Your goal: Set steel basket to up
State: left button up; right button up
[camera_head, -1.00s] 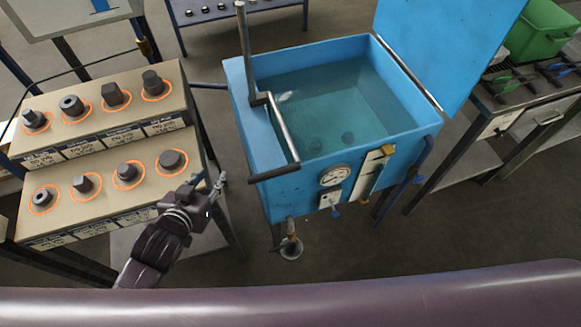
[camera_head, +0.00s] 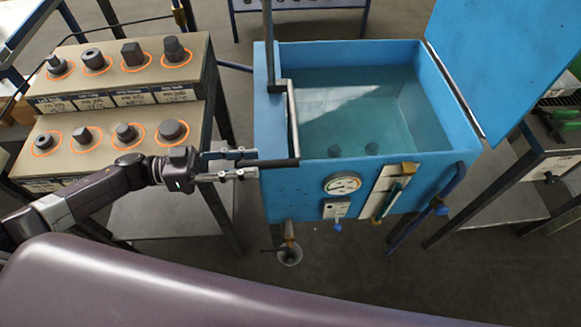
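The blue tank (camera_head: 285,185) holds clear water, with two small dark round shapes low in it. I cannot make out a steel basket under the water. A grey post (camera_head: 268,50) stands at the tank's left back, and a cranked lever runs forward from it to a dark handle bar (camera_head: 280,163) at the tank's front left edge. My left gripper (camera_head: 257,163) is open, its two fingers above and below the left end of this bar, apart from each other. I cannot tell whether they touch it. My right gripper is not in view.
A stepped rack (camera_head: 105,105) with several dark metal parts in orange rings stands at the left. The tank's blue lid (camera_head: 505,60) is raised at the right. A gauge (camera_head: 342,184) and valves sit on the tank's front. A bench (camera_head: 560,160) stands at far right.

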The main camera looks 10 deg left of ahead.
aim_at(279, 164)
pick_arm(q)
jog(key=shift+f, duration=0.45)
jog(key=x, duration=0.6)
jog(key=shift+d, duration=0.5)
jog(key=shift+w+d, duration=0.1)
jog(key=shift+d, duration=0.15)
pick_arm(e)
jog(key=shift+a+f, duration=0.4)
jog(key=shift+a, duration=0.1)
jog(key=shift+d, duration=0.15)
pick_arm(q)
grip_shut()
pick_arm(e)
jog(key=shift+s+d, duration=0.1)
